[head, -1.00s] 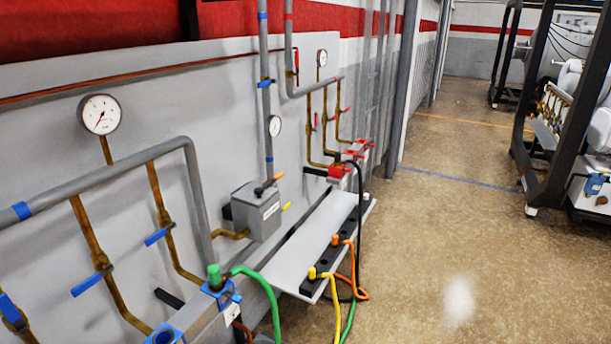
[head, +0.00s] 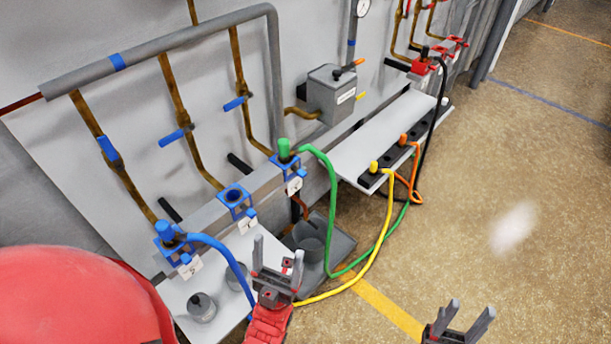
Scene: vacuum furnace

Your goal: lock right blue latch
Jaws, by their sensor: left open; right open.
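Three blue latch sockets sit in a row on the grey rail in the head view. The right blue latch (head: 292,166) has a green plug (head: 284,150) with a green hose standing in it. The middle blue socket (head: 235,202) looks empty. The left blue socket (head: 183,250) holds a blue plug with a blue hose. I cannot tell whether the right latch is locked. My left gripper (head: 278,258) is open and empty, in front of and below the right latch in the picture. My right gripper (head: 463,318) is open and empty at the bottom right, over the floor.
Green and yellow hoses (head: 378,247) hang down behind my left gripper. A grey shelf (head: 370,145) with orange and yellow plugs stands right of the latches. Blue-handled valves (head: 172,138) line the wall pipes. The floor at right is clear.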

